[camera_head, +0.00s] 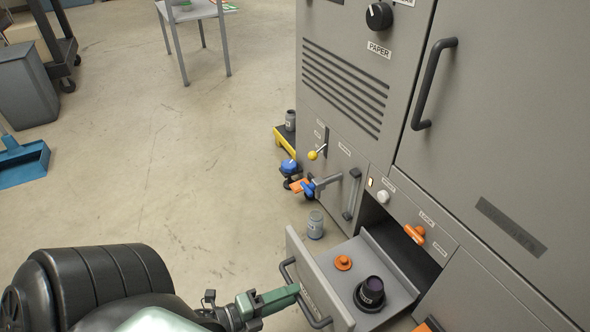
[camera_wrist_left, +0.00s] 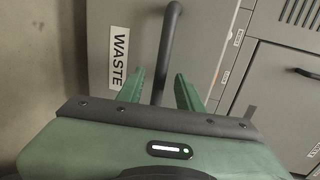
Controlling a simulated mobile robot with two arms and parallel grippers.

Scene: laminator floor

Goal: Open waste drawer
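The grey waste drawer (camera_head: 378,262) stands pulled out from the machine at the lower right of the head view. Its front carries a dark bar handle (camera_head: 303,293). In the left wrist view, the handle (camera_wrist_left: 168,50) runs beside a white WASTE label (camera_wrist_left: 119,58). My left gripper (camera_head: 272,303) is at the handle. In the left wrist view, its two green fingers (camera_wrist_left: 162,90) stand apart on either side of the bar, with gaps visible. Inside the drawer are a dark jar (camera_head: 371,291) and a small orange part (camera_head: 343,263). My right gripper is not in view.
A grey container (camera_head: 316,225) stands on the floor by the machine, near a blue-handled valve (camera_head: 320,185). A yellow tray (camera_head: 284,141) lies farther back. A blue dustpan (camera_head: 22,160) and grey bin (camera_head: 27,87) are at left. The middle floor is clear.

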